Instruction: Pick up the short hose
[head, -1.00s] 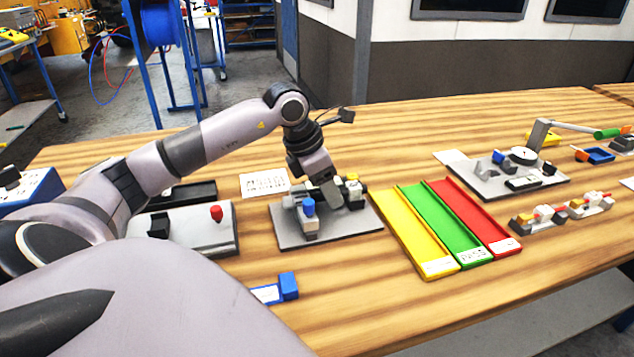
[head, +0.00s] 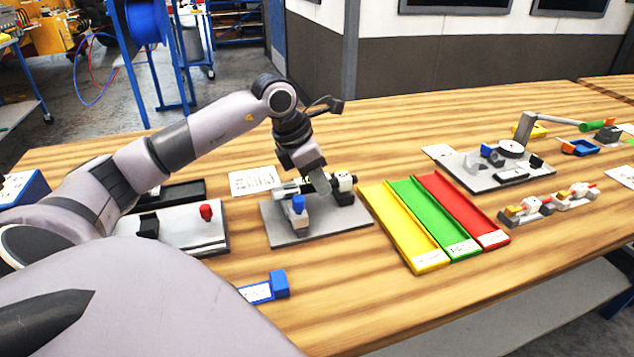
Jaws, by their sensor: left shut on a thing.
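My left gripper (head: 318,188) comes down from above and is shut on the hose. The fingers hide part of it, and I cannot tell whether it still touches the fixture. A block with a blue top (head: 299,206) stands on the plate in front of the hose, and a white-and-black block (head: 343,190) stands at its right end. My right gripper is not in view.
Yellow (head: 405,235), green (head: 437,218) and red (head: 465,210) trays lie to the right. A grey panel with a red knob (head: 206,212) is at left, a blue block (head: 279,284) in front. Another fixture (head: 480,180) stands farther right. The front right wood is clear.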

